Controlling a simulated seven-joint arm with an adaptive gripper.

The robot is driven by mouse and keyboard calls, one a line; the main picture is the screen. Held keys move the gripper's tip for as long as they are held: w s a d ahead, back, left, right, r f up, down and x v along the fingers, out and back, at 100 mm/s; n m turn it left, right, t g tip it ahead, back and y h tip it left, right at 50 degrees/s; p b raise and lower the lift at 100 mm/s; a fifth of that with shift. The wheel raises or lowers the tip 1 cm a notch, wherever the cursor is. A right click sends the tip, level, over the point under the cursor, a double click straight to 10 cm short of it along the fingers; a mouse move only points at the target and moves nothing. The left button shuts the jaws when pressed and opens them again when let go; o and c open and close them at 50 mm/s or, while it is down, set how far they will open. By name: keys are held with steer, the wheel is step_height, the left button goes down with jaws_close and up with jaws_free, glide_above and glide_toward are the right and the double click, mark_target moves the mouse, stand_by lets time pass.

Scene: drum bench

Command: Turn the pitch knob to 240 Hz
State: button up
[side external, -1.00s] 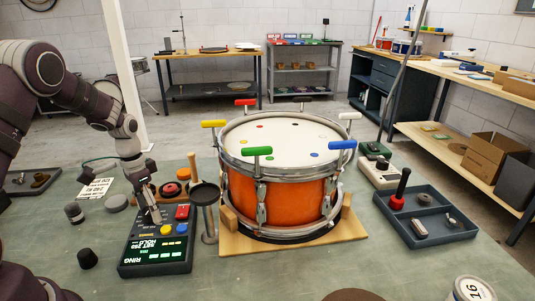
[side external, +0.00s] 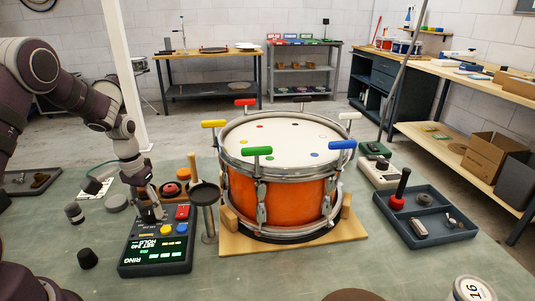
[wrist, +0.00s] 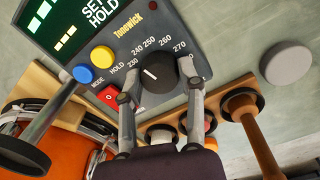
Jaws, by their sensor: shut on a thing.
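The tuner box (side external: 155,252) is dark with a lit screen and stands on the bench left of the drum (side external: 290,195). In the side view its screen appears to read SET 240 and HOLD. The black pitch knob (wrist: 157,68) shows in the wrist view beside printed numbers from 230 to 270. My gripper (side external: 150,212) is shut on the knob, with one finger at each side in the wrist view (wrist: 161,95). In the side view the gripper hides most of the knob.
Yellow (wrist: 102,56), blue (wrist: 83,73) and red (wrist: 108,95) buttons sit near the knob. A round dark dish on a stand (side external: 204,193) is close to the right of the box.

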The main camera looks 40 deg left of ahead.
mark_target(146, 209)
steer(key=o, duration=1.2)
steer(key=shift+c, duration=0.2)
step_height(146, 209, up, 12)
steer(key=shift+s+a, duration=0.15)
steer(key=shift+a, duration=0.15)
steer(key=s+d+r+m+t, duration=0.2)
steer(key=s+d, duration=0.1)
steer(key=d, duration=0.4)
steer(key=s+d+r+m+t, duration=0.2)
steer(key=s+d+r+t, duration=0.1)
steer(key=d, duration=0.5)
steer(key=shift+s+r+m+y, duration=0.15)
steer(key=shift+s+m+y, duration=0.2)
steer(key=shift+s, duration=0.35)
